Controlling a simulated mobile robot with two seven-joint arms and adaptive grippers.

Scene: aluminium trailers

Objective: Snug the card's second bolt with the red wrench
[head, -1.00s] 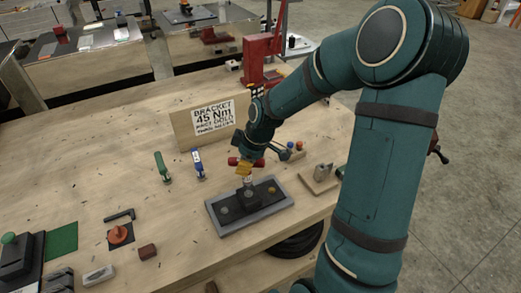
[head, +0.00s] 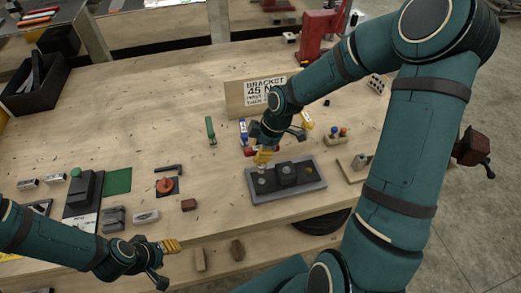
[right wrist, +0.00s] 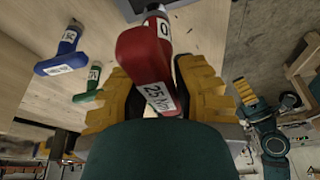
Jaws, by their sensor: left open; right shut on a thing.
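My right gripper (head: 263,157) is shut on the red wrench, just above the left end of the bracket (head: 287,187). In the right wrist view the red wrench (right wrist: 148,52) sits between the yellow fingers, its label reading 25 Nm. The bracket is a dark block on a grey plate, with a gold bolt (head: 309,169) at right. The left bolt is partly hidden by the gripper, so contact cannot be told. The card (head: 262,91) stands behind, reading BRACKET 45 Nm; its lower lines are too small. My left gripper (head: 170,247) is open and empty at the table's front edge.
Green (head: 210,131), blue (head: 243,131) and yellow (head: 307,121) wrenches stand behind the bracket. A wooden holder (head: 354,168) is to its right. A red-knobbed part (head: 165,185), a brown block (head: 189,204) and a green mat (head: 117,181) lie left.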

